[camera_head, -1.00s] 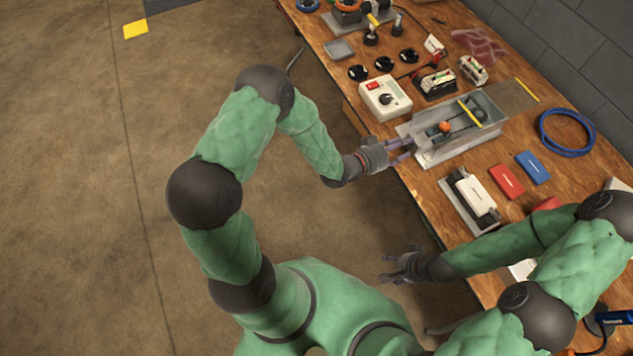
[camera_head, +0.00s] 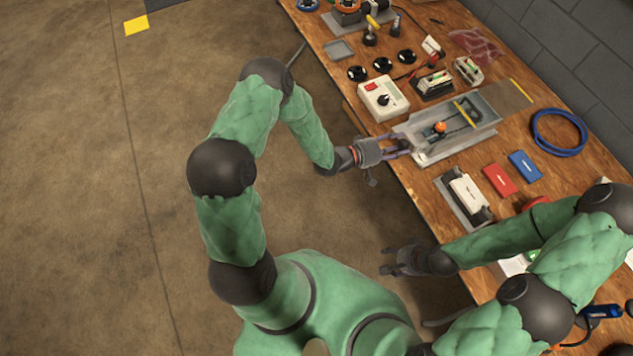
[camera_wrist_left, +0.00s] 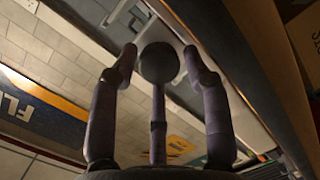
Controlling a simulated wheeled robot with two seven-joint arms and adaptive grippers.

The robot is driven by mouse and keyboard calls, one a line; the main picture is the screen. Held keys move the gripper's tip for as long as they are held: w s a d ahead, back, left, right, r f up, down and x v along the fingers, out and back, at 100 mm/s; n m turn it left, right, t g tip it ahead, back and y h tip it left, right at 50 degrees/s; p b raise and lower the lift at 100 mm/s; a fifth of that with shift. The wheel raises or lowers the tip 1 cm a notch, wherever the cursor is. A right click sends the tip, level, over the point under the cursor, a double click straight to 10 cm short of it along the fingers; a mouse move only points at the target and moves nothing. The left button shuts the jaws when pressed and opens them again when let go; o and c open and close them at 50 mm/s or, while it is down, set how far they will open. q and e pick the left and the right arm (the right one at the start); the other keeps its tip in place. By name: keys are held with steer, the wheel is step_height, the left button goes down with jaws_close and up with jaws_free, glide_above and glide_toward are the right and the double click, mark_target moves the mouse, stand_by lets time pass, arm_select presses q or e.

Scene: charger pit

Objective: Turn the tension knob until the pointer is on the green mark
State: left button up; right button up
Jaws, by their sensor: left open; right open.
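A grey metal fixture (camera_head: 428,158) lies near the table's left edge, with an orange ball (camera_head: 440,128) and a yellow bar (camera_head: 466,113) on it. My left gripper (camera_head: 408,148) is open at the fixture's near end. In the left wrist view, a dark round knob (camera_wrist_left: 158,62) sits between the spread fingers of that gripper; contact cannot be told. In the head view the knob is hidden behind the fingers. I cannot make out the pointer or green mark. My right gripper (camera_head: 386,260) is open and empty, beside the table's left edge.
Beyond the fixture stands a white box (camera_head: 375,104) with a dark dial and red switch. Nearer lie a white block (camera_head: 466,190), a red box (camera_head: 499,179) and a blue box (camera_head: 525,165). A blue cable coil (camera_head: 558,132) lies right. Floor left of the table is clear.

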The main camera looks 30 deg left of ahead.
arm_select(q)
steer(key=n+h, duration=0.1)
steer(key=n, duration=0.4)
steer(key=shift+f, duration=0.15)
steer(key=n+h, duration=0.1)
steer(key=n, duration=0.4)
steer(key=shift+a+f+n, duration=0.1)
steer(key=shift+f+n, duration=0.05)
steer(key=shift+n, duration=0.15)
steer(key=p+v, duration=0.2)
steer(key=v, duration=0.8)
steer(key=a+f+g+y+p, duration=0.2)
steer(key=a+f+y, duration=0.5)
steer(key=f, duration=0.4)
steer(key=s+a+f+m+g+y+p, duration=0.1)
steer(key=s+a+f+g+y+p, duration=0.1)
steer(key=s+a+f+g, duration=0.3)
steer(key=shift+s+f+m+g+y, duration=0.3)
steer(key=shift+s+f+y, duration=0.5)
steer(key=shift+s+f, duration=0.8)
arm_select(e)
step_height(320, 180, up, 6)
steer(key=shift+r, duration=0.25)
arm_select(q)
steer(key=shift+w+a+f, duration=0.1)
steer(key=shift+w+f, duration=0.2)
steer(key=shift+w, duration=0.05)
arm_select(e)
steer(key=shift+c, duration=0.5)
